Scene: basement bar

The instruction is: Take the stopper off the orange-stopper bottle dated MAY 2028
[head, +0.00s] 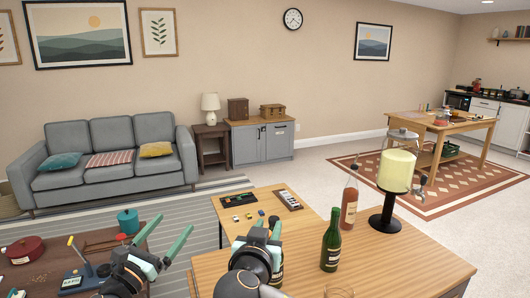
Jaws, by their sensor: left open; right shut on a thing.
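My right gripper (267,224) is at the near left of the wooden counter, shut on a dark bottle (279,272) that is mostly hidden behind the hand. Its stopper and date cannot be seen. My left gripper (167,236) is open and empty, left of the counter, with its green fingers apart. No date is readable on any label.
A drink dispenser (397,172) on a black stand is on the counter (405,258). A clear glass (340,293) is at the near edge. A low table at left holds a red pot (25,250) and a teal pot (128,221).

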